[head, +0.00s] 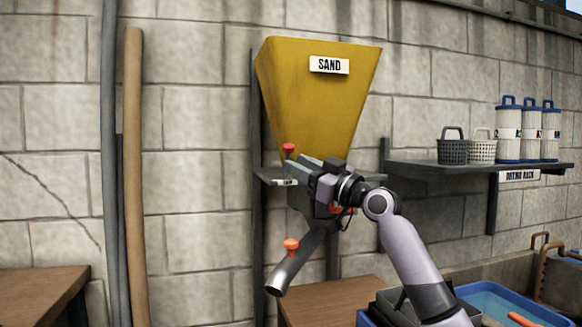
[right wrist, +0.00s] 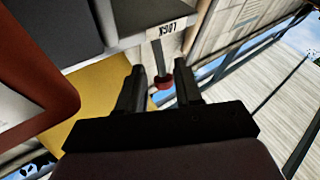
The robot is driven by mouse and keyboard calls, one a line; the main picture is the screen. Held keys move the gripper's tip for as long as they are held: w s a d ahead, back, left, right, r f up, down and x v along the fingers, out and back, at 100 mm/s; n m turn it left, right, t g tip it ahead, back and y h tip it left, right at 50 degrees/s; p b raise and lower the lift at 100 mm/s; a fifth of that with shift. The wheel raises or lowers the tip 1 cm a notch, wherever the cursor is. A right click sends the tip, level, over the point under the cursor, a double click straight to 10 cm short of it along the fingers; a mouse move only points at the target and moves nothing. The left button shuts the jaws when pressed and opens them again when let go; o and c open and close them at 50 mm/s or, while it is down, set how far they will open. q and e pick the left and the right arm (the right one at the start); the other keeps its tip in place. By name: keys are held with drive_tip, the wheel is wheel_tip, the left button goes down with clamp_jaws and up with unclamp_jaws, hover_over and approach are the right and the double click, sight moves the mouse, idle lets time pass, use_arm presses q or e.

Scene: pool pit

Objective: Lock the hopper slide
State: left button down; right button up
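The yellow hopper (head: 318,95), labelled SAND, hangs on the block wall in the head view. A red knob (head: 289,148) stands just above its grey bracket, near a small white label. In the right wrist view a dark red knob (right wrist: 164,82) on a grey stem hangs below a label (right wrist: 170,28) that seems to read LOCK, upside down. My right gripper (head: 301,161) is in front of the hopper's lower end. In the wrist view its two fingers (right wrist: 158,76) are apart, with the knob between them and no clear contact. My arm hides much of the slide area. My left gripper is out of view.
A grey spout (head: 291,271) with an orange knob (head: 291,245) slopes down below the hopper. A drying rack shelf (head: 440,171) with baskets and filters is to the right. A blue tub (head: 505,297) and a wooden bench (head: 38,287) stand low.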

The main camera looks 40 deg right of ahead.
drive_tip(key=v, duration=0.3)
drive_tip(key=shift+b, duration=0.35)
idle(0.4)
